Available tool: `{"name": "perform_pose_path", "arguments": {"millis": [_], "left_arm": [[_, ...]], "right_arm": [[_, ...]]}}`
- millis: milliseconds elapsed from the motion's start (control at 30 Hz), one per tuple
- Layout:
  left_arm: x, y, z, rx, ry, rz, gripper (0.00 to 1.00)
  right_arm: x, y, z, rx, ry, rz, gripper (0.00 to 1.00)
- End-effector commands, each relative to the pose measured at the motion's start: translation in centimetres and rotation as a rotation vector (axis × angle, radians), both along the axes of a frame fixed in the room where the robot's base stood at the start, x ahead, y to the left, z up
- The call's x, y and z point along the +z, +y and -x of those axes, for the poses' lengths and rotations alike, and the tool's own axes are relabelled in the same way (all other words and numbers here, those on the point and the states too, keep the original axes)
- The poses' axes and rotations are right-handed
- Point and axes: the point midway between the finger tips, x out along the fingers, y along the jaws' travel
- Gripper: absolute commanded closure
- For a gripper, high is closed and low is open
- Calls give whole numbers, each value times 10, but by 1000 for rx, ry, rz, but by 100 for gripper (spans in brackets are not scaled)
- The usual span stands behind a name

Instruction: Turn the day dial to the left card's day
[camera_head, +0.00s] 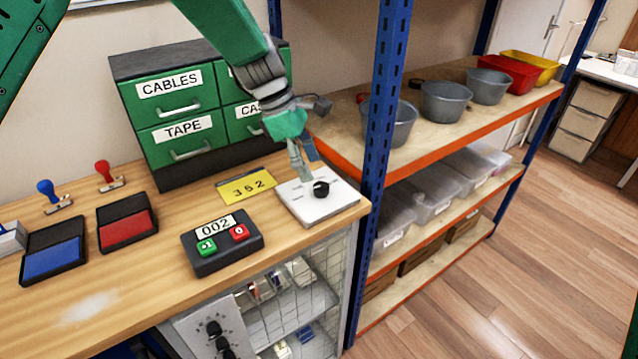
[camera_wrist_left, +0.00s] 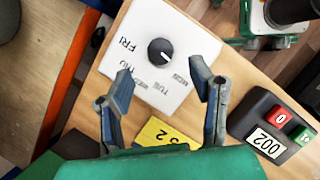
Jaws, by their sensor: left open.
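The day dial is a black round knob (camera_head: 321,188) on a white plate (camera_head: 312,208) at the bench's right end. The knob also shows in the left wrist view (camera_wrist_left: 161,52), with day names around it, FRI and TUE among them; its pointer is too small to read surely. My left gripper (camera_head: 307,169) is open above the plate, just behind the knob. In the left wrist view its two fingers (camera_wrist_left: 160,75) are spread, with the knob beyond them and nothing between them. A yellow card (camera_head: 246,187) reads 352; no card with a day is readable. My right gripper is out of view.
A black counter box (camera_head: 222,255) reading 002, with green and red buttons, stands left of the plate. Green drawers (camera_head: 180,95) stand behind. A blue shelf post (camera_head: 382,110) rises close to the right. Ink pads (camera_head: 126,228) and stamps lie at the left.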

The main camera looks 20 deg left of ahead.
Motion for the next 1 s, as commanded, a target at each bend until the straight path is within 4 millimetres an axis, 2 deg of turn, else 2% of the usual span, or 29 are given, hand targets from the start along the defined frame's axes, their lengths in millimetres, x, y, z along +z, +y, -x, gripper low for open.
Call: {"name": "perform_pose_path", "arguments": {"millis": [100,300,700,833,867,1000], "left_arm": [[-23,-9,0,-1,2,0,51],[-44,-18,-1,0,0,1,51],[-50,-21,-2,0,-2,1,51],[-50,-21,-2,0,-2,1,97],[-50,-21,-2,0,-2,1,100],[-50,-21,-2,0,-2,1,100]], "right_arm": [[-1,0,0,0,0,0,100],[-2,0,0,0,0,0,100],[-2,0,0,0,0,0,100],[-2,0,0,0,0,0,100],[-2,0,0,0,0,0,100],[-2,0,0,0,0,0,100]]}}
